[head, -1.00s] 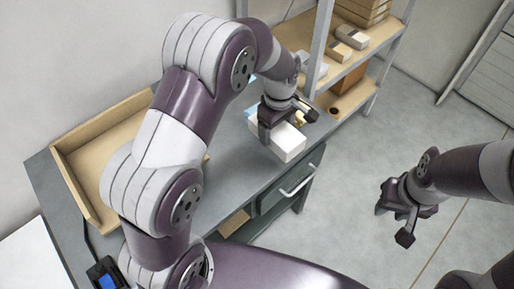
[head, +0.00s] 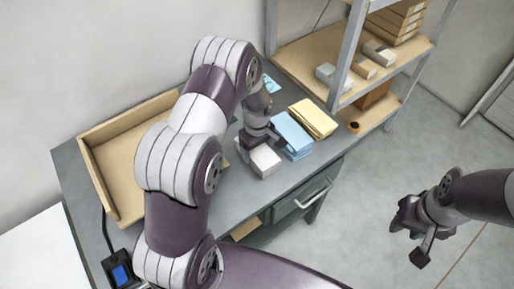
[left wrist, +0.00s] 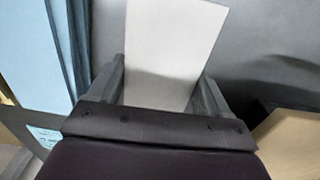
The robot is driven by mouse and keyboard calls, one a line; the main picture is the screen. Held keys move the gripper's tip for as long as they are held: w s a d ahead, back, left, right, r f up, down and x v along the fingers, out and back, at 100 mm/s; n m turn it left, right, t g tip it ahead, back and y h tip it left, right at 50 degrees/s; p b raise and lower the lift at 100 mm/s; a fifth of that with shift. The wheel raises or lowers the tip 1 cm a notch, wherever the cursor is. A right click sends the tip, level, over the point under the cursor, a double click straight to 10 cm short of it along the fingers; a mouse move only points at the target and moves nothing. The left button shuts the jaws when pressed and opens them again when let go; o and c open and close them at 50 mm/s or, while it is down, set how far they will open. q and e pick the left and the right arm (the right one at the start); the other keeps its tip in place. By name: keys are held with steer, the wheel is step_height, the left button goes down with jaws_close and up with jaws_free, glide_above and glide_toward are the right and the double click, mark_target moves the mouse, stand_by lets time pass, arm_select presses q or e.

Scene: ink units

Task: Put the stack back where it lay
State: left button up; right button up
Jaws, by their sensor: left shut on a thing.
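My left gripper (head: 256,145) is shut on a white stack (head: 266,161), low over the grey bench. I cannot tell whether the stack touches the bench. In the left wrist view the white stack (left wrist: 176,40) shows between the two fingers (left wrist: 160,90). A light blue stack (head: 293,134) lies just right of it, with a yellow stack (head: 314,118) beyond. The blue stack also shows at the left of the left wrist view (left wrist: 28,45). My right gripper (head: 411,238) is empty, its fingers apart, over the floor right of the bench.
A wooden tray (head: 97,187) with raised walls stands on the left of the bench (head: 225,200). A shelf rack (head: 310,60) with boxes (head: 395,22) stands behind the bench's right end. A dark device with a blue screen (head: 120,274) is at the front left.

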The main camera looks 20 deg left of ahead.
mark_target(257, 150)
arm_select(q)
steer(key=o, duration=1.4)
steer(key=shift+f, duration=0.1)
step_height(257, 150, up, 12)
steer(key=b, duration=0.1)
steer(key=s+d+r+m, duration=0.2)
steer(key=s+m, duration=0.4)
steer(key=s, duration=0.2)
steer(key=s+d+r+m+t, duration=0.1)
steer(key=s+d+m, duration=0.1)
steer(key=s+m, duration=0.4)
steer(key=shift+s+r, duration=0.4)
steer(key=shift+s, duration=0.8)
